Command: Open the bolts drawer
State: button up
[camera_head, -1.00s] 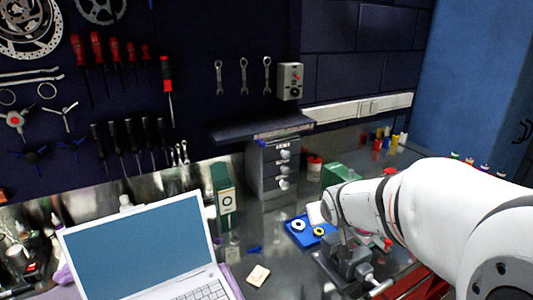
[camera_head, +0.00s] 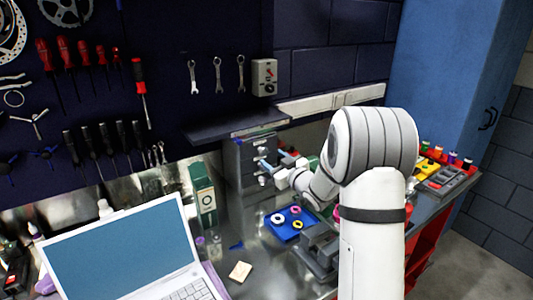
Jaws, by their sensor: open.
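A small grey drawer cabinet (camera_head: 232,169) stands on the bench under the dark shelf. Its stacked drawers have pale round knobs, and the labels are too small to read, so I cannot tell which is the bolts drawer. No drawer is clearly pulled out. My gripper (camera_head: 267,170) is open in front of the cabinet's right side, near the knobs. It hides part of the drawer fronts. I cannot tell whether a finger touches a knob.
A green box (camera_head: 203,190) stands left of the cabinet. An open laptop (camera_head: 120,255) fills the front left. The dark shelf (camera_head: 235,125) overhangs the cabinet.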

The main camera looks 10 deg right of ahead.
aim_at(265, 152)
jog(key=shift+p+x, duration=0.45)
jog(key=shift+x, duration=1.8)
jog(key=shift+c, duration=0.2)
grip_shut()
jog(key=shift+s, duration=0.1)
